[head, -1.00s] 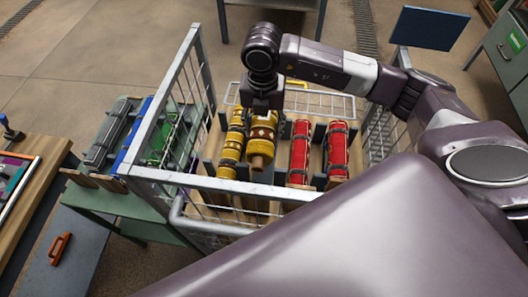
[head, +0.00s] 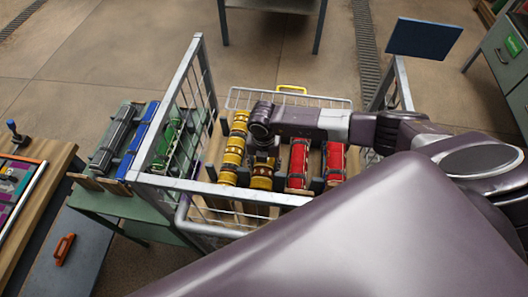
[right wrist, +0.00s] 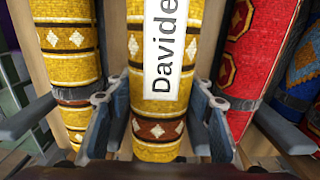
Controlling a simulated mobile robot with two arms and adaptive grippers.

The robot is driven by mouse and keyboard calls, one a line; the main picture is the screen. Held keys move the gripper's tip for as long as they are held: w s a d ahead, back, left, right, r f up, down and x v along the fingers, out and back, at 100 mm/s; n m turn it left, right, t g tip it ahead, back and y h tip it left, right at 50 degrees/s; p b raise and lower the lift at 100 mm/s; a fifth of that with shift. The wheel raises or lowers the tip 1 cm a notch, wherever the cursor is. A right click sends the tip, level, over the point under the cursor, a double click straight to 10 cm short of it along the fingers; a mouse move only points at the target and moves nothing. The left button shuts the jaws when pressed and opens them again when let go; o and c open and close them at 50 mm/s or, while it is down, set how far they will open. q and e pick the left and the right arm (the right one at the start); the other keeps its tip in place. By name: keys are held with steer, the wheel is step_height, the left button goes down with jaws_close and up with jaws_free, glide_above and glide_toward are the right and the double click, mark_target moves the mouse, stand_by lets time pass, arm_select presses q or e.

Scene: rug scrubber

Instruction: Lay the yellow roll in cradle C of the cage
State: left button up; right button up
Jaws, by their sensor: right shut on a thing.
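My right gripper (head: 264,160) reaches down into the wire cage (head: 250,192) and is shut around a yellow roll (head: 262,178). In the right wrist view its two fingers (right wrist: 158,125) press on either side of this roll (right wrist: 157,100), which has a white label reading "Davide" and brown bands with pale diamonds. A second yellow roll (head: 231,158) lies just to its left, parallel and apart, and shows in the right wrist view (right wrist: 70,50). Cradle letters cannot be read. The arm hides much of the held roll, and I cannot tell whether it rests in its cradle. My left gripper is not seen.
Two red rolls (head: 299,160) lie right of the held roll, with dark upright dividers between. A blue-patterned roll (right wrist: 303,75) shows at the right wrist view's edge. Black, blue and green rolls (head: 112,138) lie on a green rack left of the cage's tall mesh side.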

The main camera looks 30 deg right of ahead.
steer(key=shift+f, duration=1.2)
steer(key=o, duration=1.7)
step_height(320, 180, up, 12)
steer(key=b, duration=0.2)
steer(key=shift+s+a+b, duration=0.15)
steer(key=shift+b, duration=0.2)
